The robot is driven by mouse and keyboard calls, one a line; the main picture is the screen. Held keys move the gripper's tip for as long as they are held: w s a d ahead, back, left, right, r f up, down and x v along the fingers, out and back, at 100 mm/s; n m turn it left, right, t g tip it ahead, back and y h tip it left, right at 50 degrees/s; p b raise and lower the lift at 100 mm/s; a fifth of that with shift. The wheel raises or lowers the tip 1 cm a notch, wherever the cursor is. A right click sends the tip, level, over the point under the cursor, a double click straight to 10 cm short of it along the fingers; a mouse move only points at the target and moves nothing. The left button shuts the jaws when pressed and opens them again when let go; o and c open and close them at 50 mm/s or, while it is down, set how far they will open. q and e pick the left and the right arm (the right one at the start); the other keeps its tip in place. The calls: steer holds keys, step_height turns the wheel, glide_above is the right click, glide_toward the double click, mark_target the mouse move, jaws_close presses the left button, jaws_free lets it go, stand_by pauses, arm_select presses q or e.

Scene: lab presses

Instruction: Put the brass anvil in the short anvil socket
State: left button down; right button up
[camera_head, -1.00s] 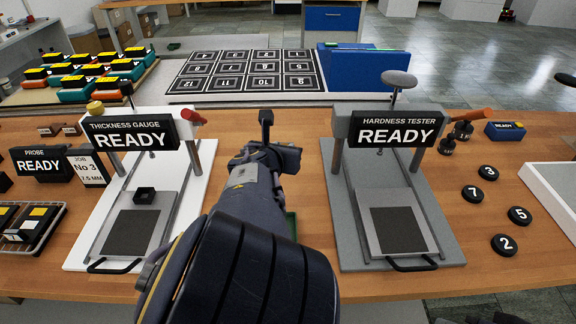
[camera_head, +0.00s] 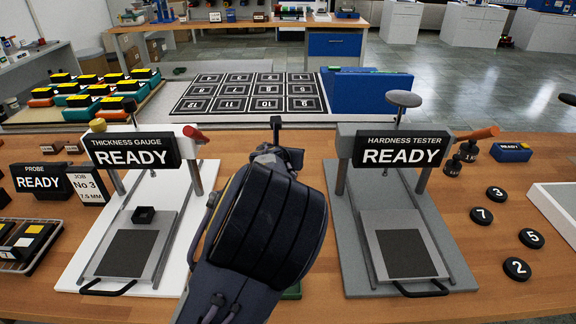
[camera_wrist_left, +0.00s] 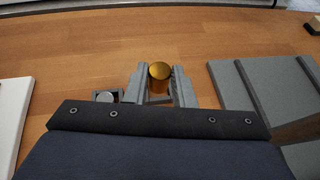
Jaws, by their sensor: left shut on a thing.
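The brass anvil (camera_wrist_left: 159,72) is a short gold cylinder in the left wrist view. My left gripper (camera_wrist_left: 159,88) is shut on it, with one grey finger on each side, above the wooden table. In the head view my own left arm hides the anvil and the fingers. A small dark holder with a silver round piece (camera_wrist_left: 105,97) shows just left of the fingers in the wrist view. I cannot tell whether this is the short anvil socket. My right gripper is not in view.
The white-based thickness gauge (camera_head: 130,151) stands left of my arm and the grey-based hardness tester (camera_head: 401,151) right. A green edge (camera_head: 292,292) shows beside my arm. Black numbered discs (camera_head: 517,269) lie at the right. Bare wood lies between the presses.

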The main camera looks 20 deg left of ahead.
arm_select(q)
steer(key=shift+w+f, duration=1)
steer(key=shift+f, duration=0.15)
steer(key=shift+w+f+b, duration=0.15)
steer(key=shift+f+b, duration=0.35)
steer(key=shift+f, duration=1.15)
steer(key=shift+f, duration=0.2)
steer(key=c, duration=1.2)
jaws_free()
steer(key=shift+c, duration=0.2)
steer(key=shift+r, duration=0.15)
